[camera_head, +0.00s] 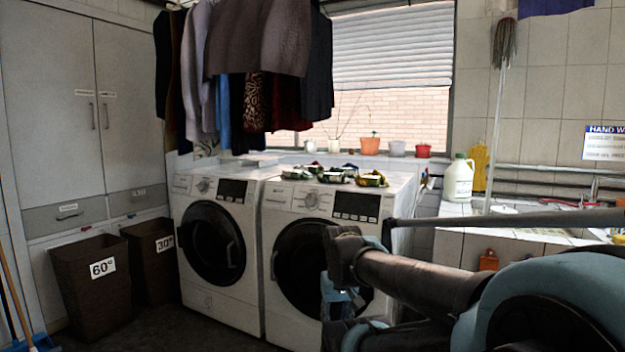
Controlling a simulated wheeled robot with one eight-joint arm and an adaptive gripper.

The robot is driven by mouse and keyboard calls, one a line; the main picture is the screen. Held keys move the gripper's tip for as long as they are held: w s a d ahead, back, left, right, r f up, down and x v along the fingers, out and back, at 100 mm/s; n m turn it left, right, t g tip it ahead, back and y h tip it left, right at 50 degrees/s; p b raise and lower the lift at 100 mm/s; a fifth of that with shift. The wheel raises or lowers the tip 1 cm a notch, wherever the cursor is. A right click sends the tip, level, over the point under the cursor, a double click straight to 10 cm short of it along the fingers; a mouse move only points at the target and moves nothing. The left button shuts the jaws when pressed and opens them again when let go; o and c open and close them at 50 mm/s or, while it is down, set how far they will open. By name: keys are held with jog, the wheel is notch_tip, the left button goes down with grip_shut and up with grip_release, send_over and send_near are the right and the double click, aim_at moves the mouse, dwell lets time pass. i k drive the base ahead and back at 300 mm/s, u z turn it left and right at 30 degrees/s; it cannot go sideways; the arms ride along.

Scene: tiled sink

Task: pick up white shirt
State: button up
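No garment in view is clearly a white shirt. The palest garment is a light grey-lavender one (197,75) hanging among dark clothes at the upper left. Several small bundles (335,175) with white, green, yellow and dark patches lie on top of the washing machines; I cannot tell what they are. My arm reaches in from the lower right, in front of the right machine. No gripper fingers can be made out in this view.
Two white washing machines, left (215,245) and right (300,230), stand side by side. Laundry baskets marked 60 (85,300) and 30 (150,265) stand left. A white jug (458,182) stands on the tiled counter (455,252). Potted plants line the sill. Floor before the machines looks clear.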

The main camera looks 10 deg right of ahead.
aim_at(298, 173)
jog(key=z, duration=0.05)
jog(key=i, duration=1)
jog(key=u, duration=0.05)
